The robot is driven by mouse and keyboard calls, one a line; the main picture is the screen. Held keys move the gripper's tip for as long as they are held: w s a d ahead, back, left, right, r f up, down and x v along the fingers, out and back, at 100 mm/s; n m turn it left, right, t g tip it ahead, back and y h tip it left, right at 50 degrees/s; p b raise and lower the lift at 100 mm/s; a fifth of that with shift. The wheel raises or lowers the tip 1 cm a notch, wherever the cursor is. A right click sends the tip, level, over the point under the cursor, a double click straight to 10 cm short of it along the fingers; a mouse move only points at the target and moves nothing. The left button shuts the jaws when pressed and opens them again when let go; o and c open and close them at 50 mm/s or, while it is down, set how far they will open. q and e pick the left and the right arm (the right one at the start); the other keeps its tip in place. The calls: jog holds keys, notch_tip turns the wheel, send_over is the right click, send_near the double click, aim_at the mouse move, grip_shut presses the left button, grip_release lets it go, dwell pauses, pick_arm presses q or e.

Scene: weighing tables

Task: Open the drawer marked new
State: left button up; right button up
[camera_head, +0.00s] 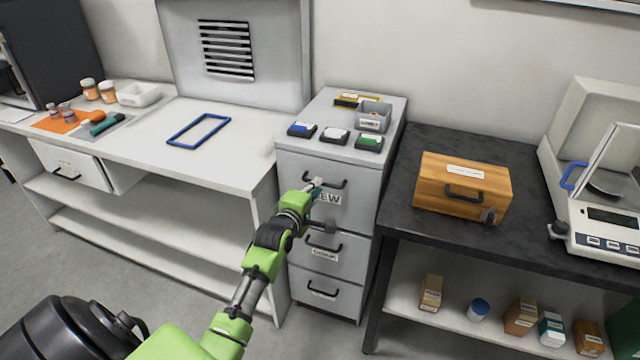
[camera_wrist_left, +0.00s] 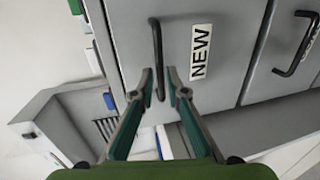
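The drawer marked NEW (camera_head: 335,205) is the top drawer of the grey cabinet and looks closed. Its label (camera_wrist_left: 201,52) shows beside the dark bar handle (camera_wrist_left: 156,45) in the left wrist view. My left gripper (camera_wrist_left: 160,74) is at this handle, with one fingertip on each side of the bar. A small gap shows between the tips and the bar, so the fingers look open around it. In the head view my left gripper (camera_head: 314,190) partly covers the handle and the label. My right gripper is not in view.
Below are more closed drawers with handles (camera_head: 324,247). Small boxes and a grey bin (camera_head: 373,116) stand on the cabinet. A white table (camera_head: 240,165) adjoins it on the left, a dark table (camera_head: 440,240) with a wooden box (camera_head: 433,195) on the right.

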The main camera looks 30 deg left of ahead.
pick_arm(q)
jog(key=shift+x, duration=1.75)
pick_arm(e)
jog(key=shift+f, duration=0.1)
pick_arm(q)
grip_shut()
